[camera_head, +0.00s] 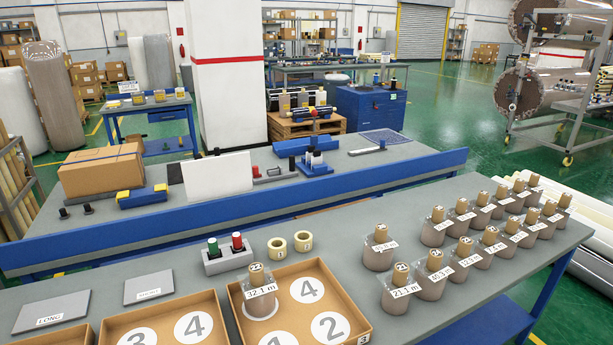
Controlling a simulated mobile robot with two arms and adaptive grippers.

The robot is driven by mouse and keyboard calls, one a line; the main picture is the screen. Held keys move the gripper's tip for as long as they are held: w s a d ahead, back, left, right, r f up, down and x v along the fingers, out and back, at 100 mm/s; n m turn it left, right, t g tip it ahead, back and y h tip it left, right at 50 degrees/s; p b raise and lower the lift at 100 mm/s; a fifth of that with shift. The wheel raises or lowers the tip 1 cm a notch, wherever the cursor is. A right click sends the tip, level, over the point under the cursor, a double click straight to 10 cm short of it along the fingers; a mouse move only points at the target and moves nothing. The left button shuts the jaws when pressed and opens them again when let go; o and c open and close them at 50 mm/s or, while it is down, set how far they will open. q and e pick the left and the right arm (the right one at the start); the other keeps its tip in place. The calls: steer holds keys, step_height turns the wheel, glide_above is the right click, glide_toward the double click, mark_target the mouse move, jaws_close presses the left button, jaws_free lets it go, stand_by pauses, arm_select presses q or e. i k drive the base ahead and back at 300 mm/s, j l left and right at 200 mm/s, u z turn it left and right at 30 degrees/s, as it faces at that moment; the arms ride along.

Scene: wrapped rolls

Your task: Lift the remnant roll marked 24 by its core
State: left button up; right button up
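Several wrapped remnant rolls with brown cores stand upright on the right part of the grey near table. The core numbers are small, and I cannot surely read which one is 24. The front row begins with a roll (398,297) labelled about 21.1 m, then a roll (431,286) labelled about 40.3 m. Another roll (378,256) stands behind them. A roll (262,301) whose core seems marked 22, labelled 32.1 m, stands in the cardboard tray (357,292). Neither gripper is in view.
A second tray (205,299) with numbered circles lies left of the first. Two tape rings (277,247) and a holder (228,260) with green and red knobs stand behind. Grey LONG and SHORT plates lie left. A blue rail (240,212) edges the table beyond.

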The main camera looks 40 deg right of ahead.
mark_target(430, 273)
steer(key=z, duration=2.05)
steer(key=i+l, duration=0.1)
steer(key=l, duration=0.2)
steer(key=i+l+u, duration=0.15)
steer(key=l, duration=0.45)
steer(key=i+u, duration=0.05)
